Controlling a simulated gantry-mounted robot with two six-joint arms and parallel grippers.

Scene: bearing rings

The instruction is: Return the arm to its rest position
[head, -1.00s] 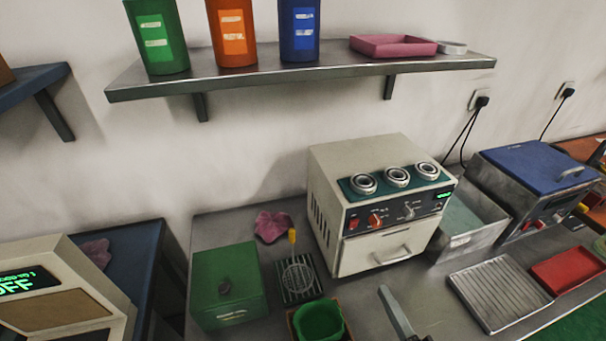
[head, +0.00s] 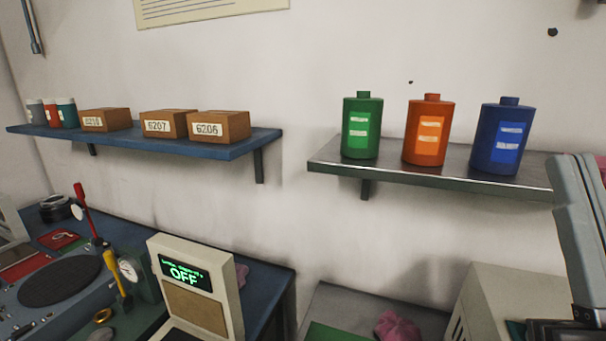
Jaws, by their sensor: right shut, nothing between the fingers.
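My right gripper (head: 578,160) stands at the right edge of the head view, its grey fingers pointing up. The fingers are together with nothing between them. It is in front of the right end of the metal shelf and above the beige oven-like unit (head: 490,300), and it hides part of both. My left gripper is not in view.
The metal shelf (head: 330,172) holds green, orange and blue bottles. A blue shelf (head: 240,148) at left carries labelled boxes and small jars.

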